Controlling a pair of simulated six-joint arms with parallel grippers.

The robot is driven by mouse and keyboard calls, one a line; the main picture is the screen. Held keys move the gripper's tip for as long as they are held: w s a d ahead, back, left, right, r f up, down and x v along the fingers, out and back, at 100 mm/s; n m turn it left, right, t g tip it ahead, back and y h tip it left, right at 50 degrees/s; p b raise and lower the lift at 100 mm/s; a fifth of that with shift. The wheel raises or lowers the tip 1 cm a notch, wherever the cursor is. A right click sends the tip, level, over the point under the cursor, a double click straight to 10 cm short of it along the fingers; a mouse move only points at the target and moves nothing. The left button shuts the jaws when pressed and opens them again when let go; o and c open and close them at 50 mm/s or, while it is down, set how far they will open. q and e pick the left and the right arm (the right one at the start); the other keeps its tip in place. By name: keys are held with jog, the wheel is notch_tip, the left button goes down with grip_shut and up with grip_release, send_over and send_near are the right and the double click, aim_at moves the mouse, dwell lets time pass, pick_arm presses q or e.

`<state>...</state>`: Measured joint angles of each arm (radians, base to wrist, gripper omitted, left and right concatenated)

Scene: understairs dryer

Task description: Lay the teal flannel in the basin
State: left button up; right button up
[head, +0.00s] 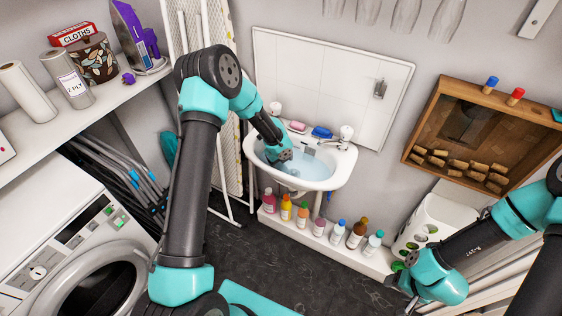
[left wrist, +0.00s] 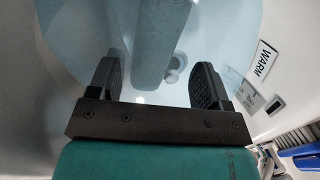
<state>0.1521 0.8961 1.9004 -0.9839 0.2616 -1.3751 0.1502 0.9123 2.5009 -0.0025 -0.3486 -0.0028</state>
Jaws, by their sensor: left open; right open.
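The white basin (head: 343,174) holds pale blue water and is fixed to the wall at the centre of the head view. My left gripper (head: 283,158) reaches down into it. In the left wrist view my left gripper (left wrist: 157,82) is open, its two fingers well apart. A long blue-grey, fuzzy strip, apparently the teal flannel (left wrist: 160,42), lies in the basin between and beyond the fingers, with gaps on both sides. The flannel cannot be made out in the head view, where my arm covers part of the basin. My right gripper (head: 405,287) is open and empty, low at the right.
Pink soap (head: 297,126) and a blue item (head: 322,132) sit on the basin's back edge between two taps. Several bottles (head: 319,228) line a ledge below. A washing machine (head: 75,250) stands left, a wooden cabinet (head: 440,95) hangs right. Dark floor is free between.

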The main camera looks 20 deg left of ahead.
pick_arm(q)
jog(key=shift+r, duration=0.15)
notch_tip(320, 180, up, 17)
jog(key=s+a, duration=0.1)
jog(key=s, duration=0.1)
jog(key=shift+s+a, duration=0.4)
dwell(0.8)
